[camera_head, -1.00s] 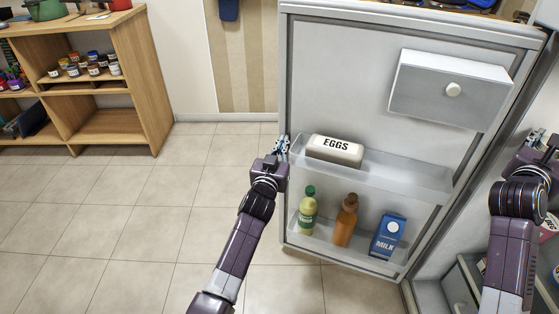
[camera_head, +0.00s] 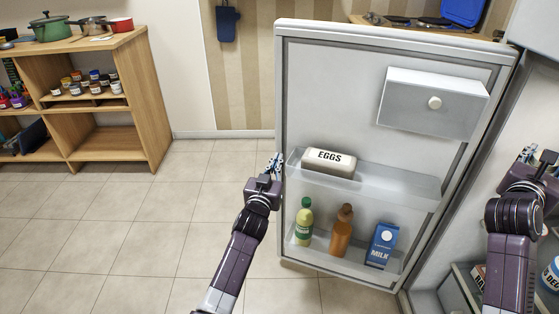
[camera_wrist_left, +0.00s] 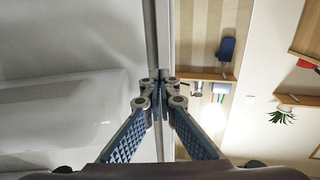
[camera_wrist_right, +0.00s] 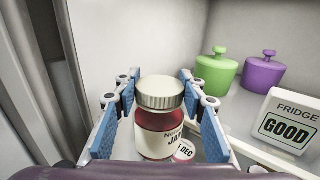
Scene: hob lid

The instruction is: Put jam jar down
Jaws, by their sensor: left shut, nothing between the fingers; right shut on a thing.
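The jam jar (camera_wrist_right: 158,118) is upright, with red contents, a pale ribbed lid and a partly readable label. My right gripper (camera_wrist_right: 160,90) is shut on it, one blue-padded finger at each side. In the head view my right gripper (camera_head: 533,158) is at the right edge, inside the open fridge; the jar cannot be made out there. My left gripper (camera_head: 275,163) is shut and empty at the free edge of the fridge door (camera_head: 330,90). Its closed fingertips (camera_wrist_left: 162,76) show against that edge in the left wrist view.
The door shelves hold an egg box (camera_head: 329,162), a green bottle (camera_head: 304,222), a brown bottle (camera_head: 341,230) and a milk carton (camera_head: 382,245). Beyond the jar stand a green pot (camera_wrist_right: 216,72), a purple pot (camera_wrist_right: 264,74) and a white "FRIDGE GOOD" box (camera_wrist_right: 287,122).

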